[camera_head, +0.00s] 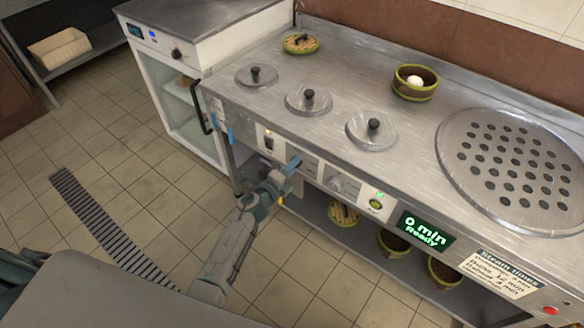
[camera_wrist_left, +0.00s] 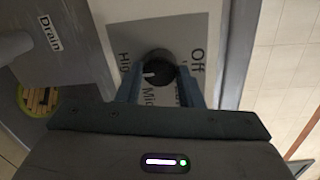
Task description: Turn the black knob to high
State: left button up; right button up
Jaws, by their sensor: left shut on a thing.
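The black knob (camera_wrist_left: 158,65) sits on a grey label plate (camera_wrist_left: 128,32) that reads "Off", "Mid" and "High". Its short white mark points toward the "High" side, between "High" and "Mid". My left gripper (camera_wrist_left: 159,84) has one finger on each side of the knob and is shut on it. In the head view my left gripper (camera_head: 292,163) reaches the front panel of the steel counter (camera_head: 330,65), and it hides the knob there. My right gripper is not in view.
A grey part marked "Drain" (camera_wrist_left: 50,32) is beside the knob plate. To the right on the front panel are a lit green button (camera_head: 376,205), a display reading "0 min Ready" (camera_head: 425,230) and a red button (camera_head: 550,310). Lidded pots and a perforated steamer plate (camera_head: 450,150) are on top.

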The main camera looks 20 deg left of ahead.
pick_arm(q)
jog(key=shift+f, duration=0.1)
jog(key=o, duration=1)
jog(key=shift+c, duration=0.2)
